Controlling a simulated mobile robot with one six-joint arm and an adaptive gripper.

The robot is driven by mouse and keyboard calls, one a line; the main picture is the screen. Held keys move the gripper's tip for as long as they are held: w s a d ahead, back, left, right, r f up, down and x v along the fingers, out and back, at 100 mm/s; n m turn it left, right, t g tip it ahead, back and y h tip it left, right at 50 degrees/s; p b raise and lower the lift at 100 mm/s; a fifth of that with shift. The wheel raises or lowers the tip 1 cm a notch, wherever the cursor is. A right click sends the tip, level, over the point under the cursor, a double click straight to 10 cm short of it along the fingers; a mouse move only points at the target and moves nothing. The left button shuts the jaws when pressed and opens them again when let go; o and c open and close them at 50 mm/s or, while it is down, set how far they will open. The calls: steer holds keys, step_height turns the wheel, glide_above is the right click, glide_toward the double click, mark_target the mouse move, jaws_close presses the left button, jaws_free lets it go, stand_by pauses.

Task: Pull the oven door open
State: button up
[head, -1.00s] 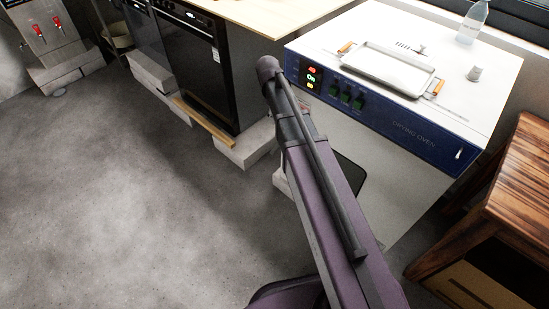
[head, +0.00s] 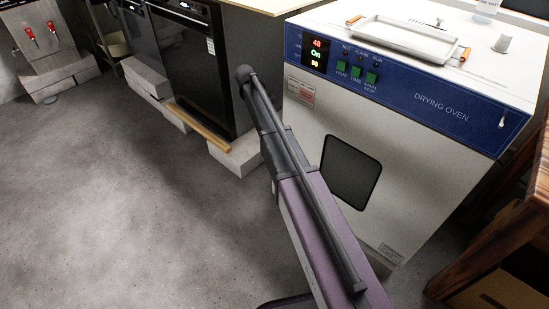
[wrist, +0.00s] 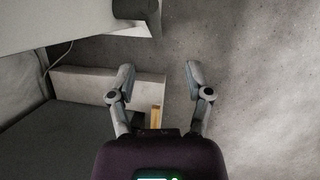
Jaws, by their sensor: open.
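The drying oven (head: 480,135) stands at the right in the head view, with a blue control panel and a lit display. Its white door (head: 400,150), with a dark window (head: 351,172), looks shut. My arm covers the door's lower left part, and no door handle shows in the head view. My gripper (wrist: 159,76) shows only in the wrist view; its two fingers are apart with nothing between them. A dark, rounded part (wrist: 135,10) on a pale surface lies ahead of the fingertips, apart from them; I cannot tell if it is the door handle.
A metal tray (head: 405,40) and a small grey cap (head: 502,43) sit on the oven. A black oven (head: 183,70) stands on pale blocks (head: 235,155) to the left. A wooden table (head: 490,255) is at lower right. Floor (head: 110,220) at left is clear.

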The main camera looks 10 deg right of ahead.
steer(key=shift+w+a+f+n+b, duration=0.15)
steer(key=shift+w+f+b, duration=0.45)
steer(key=shift+f, duration=0.2)
steer(key=shift+w+a+f+n+b, duration=0.15)
steer(key=shift+w+f+b, duration=0.35)
steer(key=shift+f, duration=0.25)
steer(key=shift+f, duration=0.15)
steer(key=b+x, duration=1.2)
steer(key=x, duration=0.1)
steer(key=shift+s+d+f, duration=0.15)
steer(key=shift+s+d, duration=0.05)
steer(key=shift+s, duration=0.05)
jaws_close()
